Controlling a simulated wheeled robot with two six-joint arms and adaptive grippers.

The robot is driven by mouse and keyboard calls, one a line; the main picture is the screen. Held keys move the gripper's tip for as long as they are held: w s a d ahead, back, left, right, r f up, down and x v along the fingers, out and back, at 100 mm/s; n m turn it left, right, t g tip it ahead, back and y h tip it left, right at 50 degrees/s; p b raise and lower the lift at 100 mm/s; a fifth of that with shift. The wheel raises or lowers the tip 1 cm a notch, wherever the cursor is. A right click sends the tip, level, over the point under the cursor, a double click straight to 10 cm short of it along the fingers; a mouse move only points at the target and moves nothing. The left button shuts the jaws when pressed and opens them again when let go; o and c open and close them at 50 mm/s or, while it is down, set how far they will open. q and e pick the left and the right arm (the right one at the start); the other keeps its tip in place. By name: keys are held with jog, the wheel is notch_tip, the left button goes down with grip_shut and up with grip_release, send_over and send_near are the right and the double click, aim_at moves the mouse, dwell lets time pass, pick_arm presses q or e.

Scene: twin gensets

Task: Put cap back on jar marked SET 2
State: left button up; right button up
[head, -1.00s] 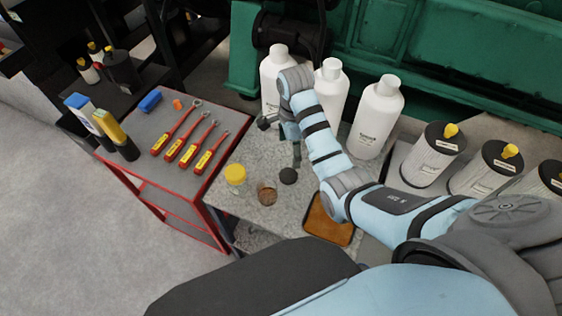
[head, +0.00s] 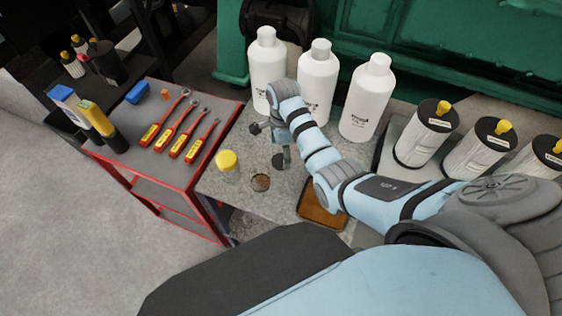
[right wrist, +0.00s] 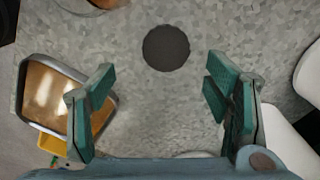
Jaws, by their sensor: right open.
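A dark round cap (head: 278,162) lies flat on the grey speckled bench (head: 243,200). An open jar (head: 260,183) with brown contents stands beside it, with no cap on it. A second jar (head: 228,166) wears a yellow cap. I cannot read a mark on either jar. My right gripper (head: 283,150) is over the dark cap, and one finger partly covers it in the head view. In the right wrist view my right gripper (right wrist: 160,90) is open and empty, its fingers apart, with the dark cap (right wrist: 166,48) ahead between them. My left gripper is not in view.
Three white bottles (head: 317,80) stand behind the gripper. A brown tray (head: 318,212) lies at the bench front. Several filters (head: 425,133) stand at right. Free bench surface surrounds the cap.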

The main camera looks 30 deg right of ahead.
aim_at(281, 160)
jog(key=f, duration=0.1)
jog(key=f+b, duration=0.1)
jog(key=f, duration=0.3)
jog(key=shift+w+a+f+b, duration=0.1)
jog(key=shift+w+f+b, duration=0.05)
jog(key=shift+w+b, duration=0.25)
jog(key=c, duration=0.8)
